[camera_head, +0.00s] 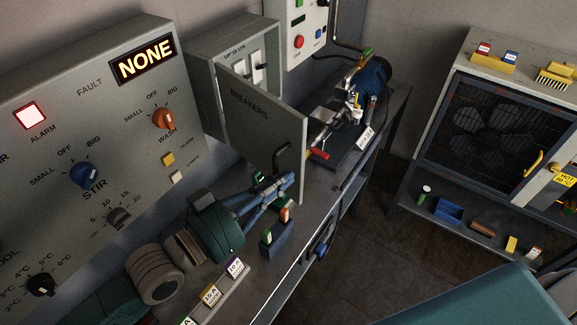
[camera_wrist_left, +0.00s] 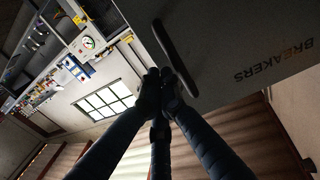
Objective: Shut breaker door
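The grey breaker door (camera_head: 262,112), marked BREAKERS, stands swung open from the breaker box (camera_head: 203,82), and switches show inside the box. The door's dark handle (camera_head: 284,155) is on its lower right part. In the left wrist view the door (camera_wrist_left: 235,40) fills the upper right, with its black handle (camera_wrist_left: 176,58) near the fingertips. My left gripper (camera_head: 290,179) is just below the handle, its blue fingers drawn together at the tips. In the left wrist view the fingertips (camera_wrist_left: 161,84) meet beside the handle; I cannot tell whether they touch it. My right gripper is not in view.
A control panel (camera_head: 90,130) with knobs stands on the left. A blue holder (camera_head: 275,243) and a rack of labelled tags (camera_head: 214,294) sit on the bench below my left arm. A blue motor assembly (camera_head: 372,77) is behind the door. A fan cabinet (camera_head: 480,125) stands at right.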

